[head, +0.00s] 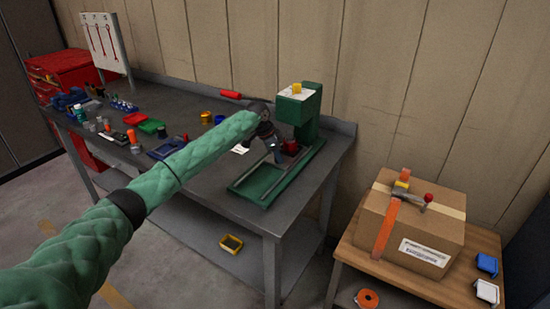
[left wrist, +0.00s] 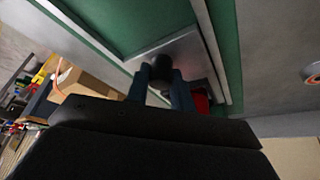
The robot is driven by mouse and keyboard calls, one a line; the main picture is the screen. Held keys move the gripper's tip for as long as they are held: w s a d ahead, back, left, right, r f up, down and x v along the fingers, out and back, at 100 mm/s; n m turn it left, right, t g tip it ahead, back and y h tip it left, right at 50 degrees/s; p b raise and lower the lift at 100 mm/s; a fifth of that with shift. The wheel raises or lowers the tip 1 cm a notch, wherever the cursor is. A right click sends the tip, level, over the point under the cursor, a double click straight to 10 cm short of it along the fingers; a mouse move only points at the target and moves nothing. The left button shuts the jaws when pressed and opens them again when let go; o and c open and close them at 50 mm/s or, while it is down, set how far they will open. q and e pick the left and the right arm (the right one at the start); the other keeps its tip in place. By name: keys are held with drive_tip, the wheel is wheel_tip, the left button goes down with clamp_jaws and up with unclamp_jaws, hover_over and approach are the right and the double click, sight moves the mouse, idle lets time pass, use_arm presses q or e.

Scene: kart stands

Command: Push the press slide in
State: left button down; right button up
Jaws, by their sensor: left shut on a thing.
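The green press (head: 312,125) stands at the right end of the workbench, with its green base and rails (head: 258,190) reaching toward the front. My left gripper (head: 277,157) reaches over the rails, close to the press column. In the left wrist view, its two dark fingers (left wrist: 161,92) are shut on the black knob (left wrist: 162,66) of the press slide. The slide is a bare metal plate (left wrist: 185,50) between the rails. A red part (left wrist: 202,101) shows just beyond the fingers. My arm hides part of the slide in the head view. My right gripper is not in view.
The grey workbench (head: 225,187) holds several small coloured trays, bottles and tools to the left. A red cylinder (head: 230,94) lies at the back. A cardboard box (head: 415,225) stands on a wooden side table (head: 460,275) at the right. The bench's front right corner is clear.

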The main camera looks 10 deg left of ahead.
use_arm(q)
drive_tip(key=shift+w+r, duration=0.15)
drive_tip(key=shift+r, duration=0.1)
drive_tip(key=c, duration=1.4)
unclamp_jaws()
drive_tip(key=shift+c, duration=0.2)
drive_tip(key=shift+o, duration=1.2)
drive_tip(key=shift+w+d+f, duration=0.1)
drive_tip(key=shift+w+f, duration=0.05)
